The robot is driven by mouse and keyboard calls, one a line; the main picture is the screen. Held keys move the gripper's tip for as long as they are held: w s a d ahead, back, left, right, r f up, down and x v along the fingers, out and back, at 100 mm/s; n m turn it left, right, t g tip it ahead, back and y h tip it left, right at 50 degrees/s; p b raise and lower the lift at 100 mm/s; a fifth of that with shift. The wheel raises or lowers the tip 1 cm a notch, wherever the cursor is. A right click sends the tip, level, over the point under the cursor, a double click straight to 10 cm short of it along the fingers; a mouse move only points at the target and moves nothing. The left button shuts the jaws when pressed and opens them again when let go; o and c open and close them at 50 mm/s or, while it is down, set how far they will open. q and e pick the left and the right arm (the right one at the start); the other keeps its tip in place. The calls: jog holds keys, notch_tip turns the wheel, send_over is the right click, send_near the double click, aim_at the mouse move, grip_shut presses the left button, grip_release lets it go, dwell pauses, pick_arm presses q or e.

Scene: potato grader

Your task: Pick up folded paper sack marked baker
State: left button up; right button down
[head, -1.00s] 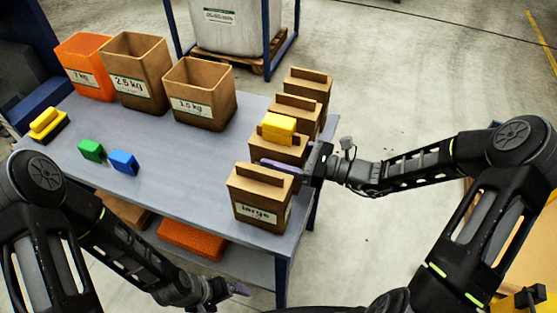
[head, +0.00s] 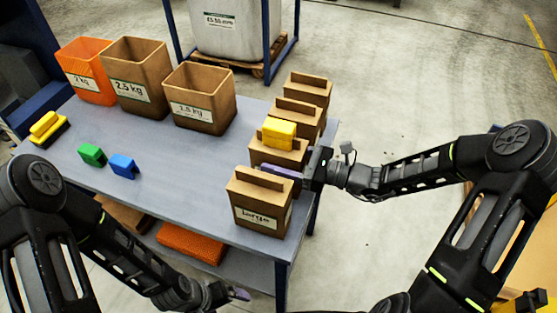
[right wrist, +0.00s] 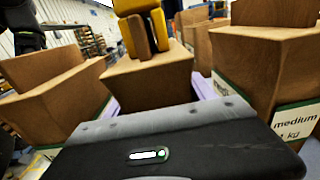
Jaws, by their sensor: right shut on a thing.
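A brown folded paper sack (head: 268,155) stands second from the front in a row on the right of the table; a yellow clip (head: 278,132) sits over its top fold. My right gripper (head: 281,172) reaches in from the right and is shut on this sack, low on its body. In the right wrist view the sack (right wrist: 148,82) stands between lavender fingers. Its label is hidden, so I cannot read whether it says baker. My left gripper (head: 238,293) is low at the front, away from the sacks, too small to tell its opening.
A sack marked large (head: 260,205) stands close in front, and a sack marked medium (right wrist: 268,70) close behind. Another sack (head: 307,88) ends the row. Open bins (head: 200,100), green (head: 92,154) and blue (head: 124,165) clips are left. The table middle is clear.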

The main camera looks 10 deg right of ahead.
aim_at(264, 124)
jog(key=shift+r, duration=0.25)
notch_tip(264, 124, up, 10)
jog(key=shift+f, duration=0.1)
jog(key=shift+d+f, duration=0.1)
jog(key=shift+f, duration=0.05)
dwell(0.7)
